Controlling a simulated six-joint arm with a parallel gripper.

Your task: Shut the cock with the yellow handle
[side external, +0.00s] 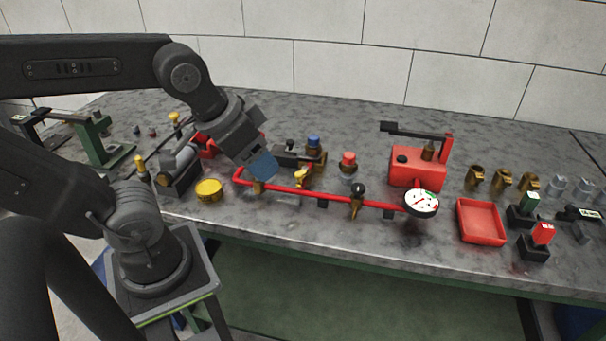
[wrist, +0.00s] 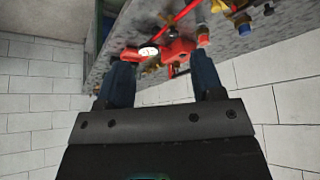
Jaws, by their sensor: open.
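A red pipe (side external: 325,199) runs along the front of the bench and ends at a round white gauge (side external: 422,203). A cock with a yellow handle (side external: 302,178) stands on the pipe's left part; its exact handle angle is too small to tell. A second cock, with a black knob (side external: 358,190), stands further right on the pipe. My gripper (side external: 263,166) is above the pipe's left end, left of the yellow handle and apart from it. In the wrist view my gripper (wrist: 162,62) has its two blue fingers spread, with nothing held between them.
A red pump box with a black lever (side external: 418,167) stands behind the gauge. A yellow round cap (side external: 208,190) lies at front left. Blue-topped (side external: 314,144) and red-topped (side external: 348,163) fittings stand behind the pipe. A red tray (side external: 480,221) is at right.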

